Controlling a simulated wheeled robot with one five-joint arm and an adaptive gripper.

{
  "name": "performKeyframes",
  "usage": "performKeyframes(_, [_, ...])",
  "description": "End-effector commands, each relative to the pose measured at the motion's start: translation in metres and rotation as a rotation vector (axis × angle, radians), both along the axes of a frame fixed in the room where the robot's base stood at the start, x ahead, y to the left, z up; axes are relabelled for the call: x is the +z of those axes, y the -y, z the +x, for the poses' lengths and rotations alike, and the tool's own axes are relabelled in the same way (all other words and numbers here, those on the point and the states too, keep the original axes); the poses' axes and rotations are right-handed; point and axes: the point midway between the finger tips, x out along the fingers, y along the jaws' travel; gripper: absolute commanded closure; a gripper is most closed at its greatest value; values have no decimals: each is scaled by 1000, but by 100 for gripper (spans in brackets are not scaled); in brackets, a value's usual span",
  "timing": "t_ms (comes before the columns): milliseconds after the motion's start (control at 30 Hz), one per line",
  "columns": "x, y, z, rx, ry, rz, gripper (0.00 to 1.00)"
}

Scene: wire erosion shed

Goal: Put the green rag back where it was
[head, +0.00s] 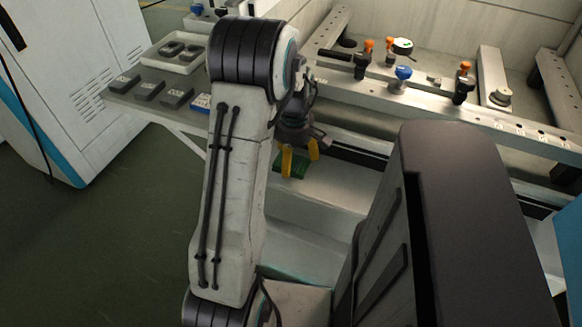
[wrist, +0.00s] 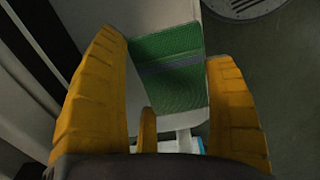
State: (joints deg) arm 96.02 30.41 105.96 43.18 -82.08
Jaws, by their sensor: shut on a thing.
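The green rag (head: 295,166) is a flat folded cloth, partly hidden by my gripper's yellow fingers in the head view. In the wrist view the rag (wrist: 168,62) shows a grey stripe across it and spans the space between the fingers. My gripper (head: 301,160) points down over the pale front ledge of the machine, shut on the rag. In the wrist view my gripper (wrist: 165,50) has a finger along each side of the rag. I cannot tell whether the rag touches the ledge.
A grey side shelf (head: 125,100) holds a white tray (head: 160,61), several dark blocks and a blue item. The machine bed behind carries clamps with orange and blue knobs (head: 403,73). A white cabinet (head: 85,50) stands left. The green floor (head: 90,240) is clear.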

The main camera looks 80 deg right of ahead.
Motion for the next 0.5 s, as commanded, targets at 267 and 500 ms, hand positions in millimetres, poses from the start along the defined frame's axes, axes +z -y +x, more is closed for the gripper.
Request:
performKeyframes(267, [-9,6,10,0,0,1,51])
performKeyframes(500, [-36,6,9,0,1,4,51])
